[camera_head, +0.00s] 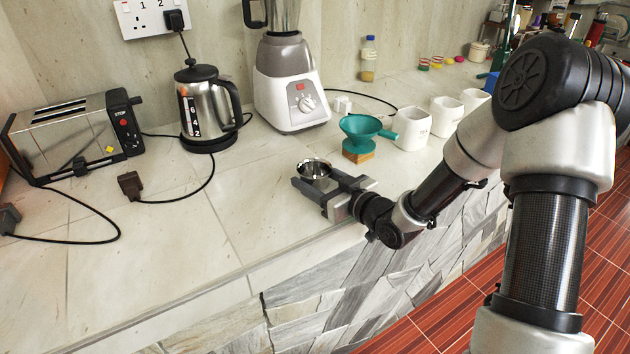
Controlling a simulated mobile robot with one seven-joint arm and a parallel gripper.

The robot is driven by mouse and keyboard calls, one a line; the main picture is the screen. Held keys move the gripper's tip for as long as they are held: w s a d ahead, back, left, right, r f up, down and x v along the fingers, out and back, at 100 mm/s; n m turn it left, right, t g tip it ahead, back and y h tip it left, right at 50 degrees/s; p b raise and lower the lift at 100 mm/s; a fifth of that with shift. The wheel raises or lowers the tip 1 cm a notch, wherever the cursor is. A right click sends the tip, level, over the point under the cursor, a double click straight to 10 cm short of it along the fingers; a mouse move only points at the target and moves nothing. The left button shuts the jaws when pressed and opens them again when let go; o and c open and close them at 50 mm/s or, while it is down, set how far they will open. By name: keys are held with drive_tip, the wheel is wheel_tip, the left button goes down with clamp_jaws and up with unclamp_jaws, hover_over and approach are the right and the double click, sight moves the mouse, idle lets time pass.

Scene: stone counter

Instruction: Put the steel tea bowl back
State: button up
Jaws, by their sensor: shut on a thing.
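The steel tea bowl (314,169) is a small shiny round bowl near the front of the stone counter (190,239). My gripper (316,179) reaches in from the right, low over the counter, and is shut on the bowl. The bowl sits upright between the fingers. I cannot tell whether its base touches the counter, as the fingers hide its lower part.
Behind the bowl stand a teal dripper (362,128) on a wooden block (358,155) and white canisters (411,128). A blender (287,88), a kettle (208,108) and a toaster (72,137) line the wall. Cords trail across the left counter. The front middle is clear.

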drive_tip(key=shift+r, duration=0.1)
drive_tip(key=shift+f+b, duration=0.3)
drive_tip(key=o, duration=1.1)
drive_tip(key=shift+r, duration=0.1)
drive_tip(key=shift+r, duration=0.1)
drive_tip(key=shift+r+p, duration=0.3)
drive_tip(key=shift+p, duration=0.2)
drive_tip(key=p+v, duration=0.1)
drive_tip(key=v, duration=1.1)
drive_tip(key=shift+f+p, duration=0.1)
drive_tip(key=shift+p, duration=0.2)
